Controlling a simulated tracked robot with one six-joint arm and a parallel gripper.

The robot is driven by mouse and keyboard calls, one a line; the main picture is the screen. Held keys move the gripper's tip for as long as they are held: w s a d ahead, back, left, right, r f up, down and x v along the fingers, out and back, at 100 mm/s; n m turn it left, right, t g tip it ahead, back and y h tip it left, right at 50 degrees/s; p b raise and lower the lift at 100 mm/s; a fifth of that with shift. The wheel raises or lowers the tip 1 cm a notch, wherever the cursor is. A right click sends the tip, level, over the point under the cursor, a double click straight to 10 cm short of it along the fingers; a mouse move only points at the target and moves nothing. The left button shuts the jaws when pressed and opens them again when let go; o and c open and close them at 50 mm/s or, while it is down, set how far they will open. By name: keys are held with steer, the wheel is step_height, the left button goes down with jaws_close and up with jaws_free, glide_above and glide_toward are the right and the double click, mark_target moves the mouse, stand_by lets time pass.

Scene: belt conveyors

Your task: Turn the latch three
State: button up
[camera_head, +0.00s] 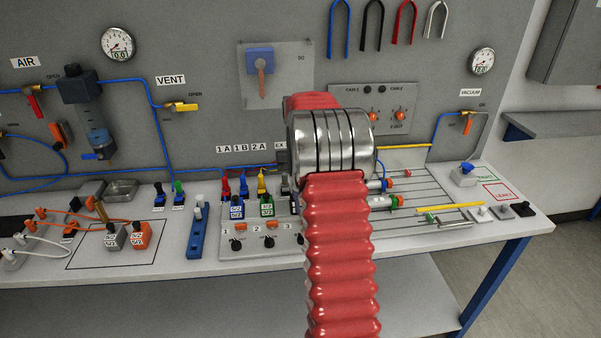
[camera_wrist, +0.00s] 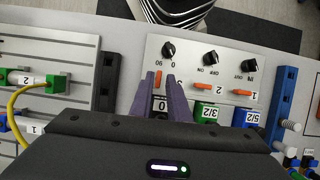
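Latch three is the orange lever (camera_wrist: 158,79) on the light grey panel (camera_wrist: 225,75) in the wrist view. It shows in the gap between the two purple fingertips of my gripper (camera_wrist: 161,79). My gripper is open, with a narrow gap around the lever; I cannot tell whether either finger touches it. The number 3 label (camera_head: 286,225) shows in the head view, but my red arm hides the lever there. Orange latches two (camera_head: 270,225) and one (camera_head: 239,227) lie sideways to its left.
Black knobs (camera_wrist: 212,57) stand in a row beside the latches. Green (camera_wrist: 206,112) and blue (camera_wrist: 246,115) valve blocks stand close to the fingers. A blue bar (camera_head: 198,230) stands left of the panel. A slotted plate (camera_head: 410,200) with cylinders is on the right.

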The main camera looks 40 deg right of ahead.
steer(key=v, duration=0.9)
steer(key=shift+w+r, duration=0.15)
steer(key=shift+w, duration=0.05)
steer(key=shift+d, duration=0.1)
steer(key=shift+t+h, duration=0.3)
steer(key=shift+t, duration=0.1)
steer(key=f, duration=0.3)
steer(key=w+f, duration=0.1)
steer(key=shift+d+f, duration=0.35)
steer(key=shift+f, duration=0.05)
steer(key=a, duration=0.1)
steer(key=s+a, duration=0.1)
steer(key=shift+a+f+t, duration=0.25)
steer(key=shift+f+t, duration=0.05)
steer(key=shift+f, duration=0.1)
steer(key=s+a+r+n+t, duration=0.2)
steer(key=s+a, duration=0.4)
steer(key=a, duration=0.5)
steer(key=s+a+r+n+t+h, duration=0.1)
steer(key=s+a+r+n+t, duration=0.1)
steer(key=s+a, duration=0.5)
steer(key=s+a+r+n+t, duration=0.2)
steer(key=s+a, duration=0.5)
steer(key=a, duration=0.7)
steer(key=shift+s+a+r+n+t+h, duration=0.2)
steer(key=shift+a+r+n+t+h, duration=0.15)
steer(key=shift+r+t, duration=0.5)
